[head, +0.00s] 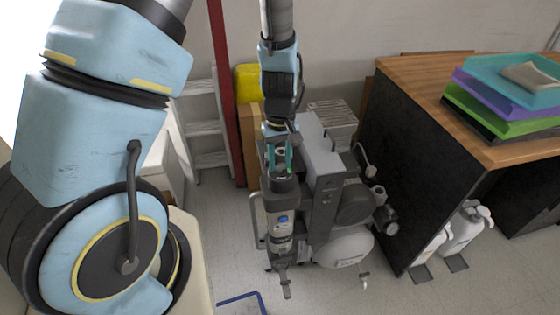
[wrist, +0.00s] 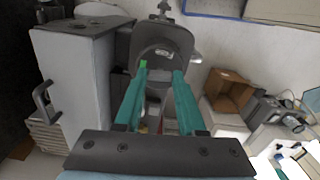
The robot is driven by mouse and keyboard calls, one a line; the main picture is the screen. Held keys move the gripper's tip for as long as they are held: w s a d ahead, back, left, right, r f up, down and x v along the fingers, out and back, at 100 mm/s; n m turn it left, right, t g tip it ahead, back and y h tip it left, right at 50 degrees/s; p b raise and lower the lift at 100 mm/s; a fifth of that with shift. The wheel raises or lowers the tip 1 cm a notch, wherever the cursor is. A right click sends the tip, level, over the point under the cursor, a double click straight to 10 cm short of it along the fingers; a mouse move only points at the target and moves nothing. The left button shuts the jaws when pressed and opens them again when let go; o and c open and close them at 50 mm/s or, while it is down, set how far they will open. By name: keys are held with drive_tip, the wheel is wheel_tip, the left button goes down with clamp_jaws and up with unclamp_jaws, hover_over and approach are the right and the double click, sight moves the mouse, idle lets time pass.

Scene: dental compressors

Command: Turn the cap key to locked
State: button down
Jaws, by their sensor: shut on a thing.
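The compressor unit (head: 330,205) stands on the floor in the middle of the head view. At its left side is an upright grey cylinder (head: 282,215) with a blue label. My gripper (head: 281,168) is above this cylinder, pointing down, its teal fingers at the cylinder's dark top. In the wrist view my gripper (wrist: 160,74) reaches to the round dark cap (wrist: 165,42). Its fingers are shut on a small grey part of the cap, which I take as the cap key (wrist: 158,80). A small green patch shows by the left fingertip. The key's lock marking cannot be read.
A grey box housing (wrist: 75,75) is close beside my fingers.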

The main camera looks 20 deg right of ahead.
sight(279, 165)
drive_tip(key=shift+m, duration=0.6)
drive_tip(key=shift+c, duration=2.4)
unclamp_jaws()
wheel_tip(279, 165, up, 11)
drive_tip(key=b, duration=0.1)
drive_tip(key=shift+a+f, duration=0.1)
drive_tip(key=a+r, duration=0.2)
drive_tip(key=a, duration=1)
drive_tip(key=w+a+r+t, duration=0.1)
drive_tip(key=a+r, duration=0.2)
drive_tip(key=a, duration=0.9)
drive_tip(key=shift+w+a+t, duration=0.25)
drive_tip(key=shift+a+t, duration=0.05)
drive_tip(key=shift+a, duration=0.05)
